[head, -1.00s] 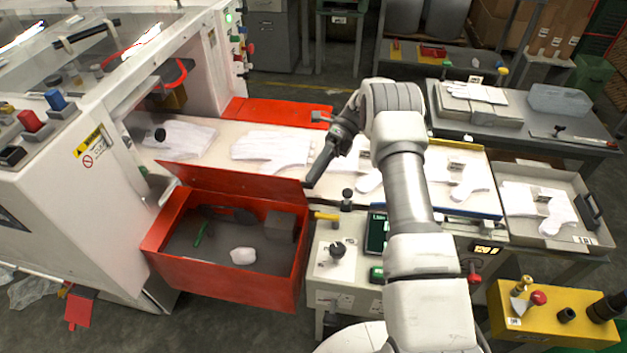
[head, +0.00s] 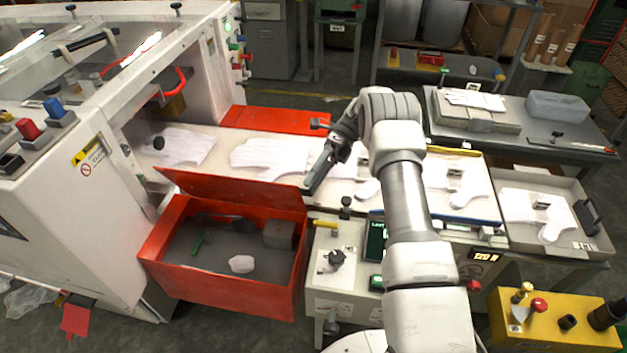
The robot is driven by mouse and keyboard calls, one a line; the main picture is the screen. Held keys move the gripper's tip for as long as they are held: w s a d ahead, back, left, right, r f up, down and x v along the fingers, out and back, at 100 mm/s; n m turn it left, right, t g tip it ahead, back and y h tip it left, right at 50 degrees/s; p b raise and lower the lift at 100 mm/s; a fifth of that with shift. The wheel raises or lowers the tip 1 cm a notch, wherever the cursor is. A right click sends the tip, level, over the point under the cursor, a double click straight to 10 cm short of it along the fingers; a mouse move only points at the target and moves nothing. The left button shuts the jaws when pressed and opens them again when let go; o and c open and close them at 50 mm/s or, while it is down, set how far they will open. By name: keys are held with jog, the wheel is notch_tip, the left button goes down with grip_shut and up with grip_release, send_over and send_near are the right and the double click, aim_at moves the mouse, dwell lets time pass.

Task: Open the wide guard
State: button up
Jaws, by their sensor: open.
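Two red panels flank the white conveyor bed, and I cannot tell for certain which is the wide guard. The near red panel (head: 225,197) stands tilted above the back edge of an open red bin (head: 215,292). The far red panel (head: 272,119) lies along the bed's back side. A clear cover with a black handle (head: 86,38) tops the white machine at left. My gripper (head: 310,188) is open, its fingers by the near panel's right end. Contact there is unclear. No held object shows.
White gloves (head: 268,157) lie along the bed. The bin holds a white lump (head: 241,264) and a grey block. A control box with a black knob (head: 336,257) stands right of the bin. A tray (head: 560,235) and yellow box (head: 555,318) are at right.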

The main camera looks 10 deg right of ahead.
jog(key=s+d+r+p, duration=0.4)
jog(key=s+d+r, duration=0.1)
jog(key=d+r, duration=0.5)
jog(key=shift+s+d+r, duration=0.15)
jog(key=shift+d+r, duration=0.1)
jog(key=shift+r, duration=0.25)
jog(key=shift+c, duration=0.3)
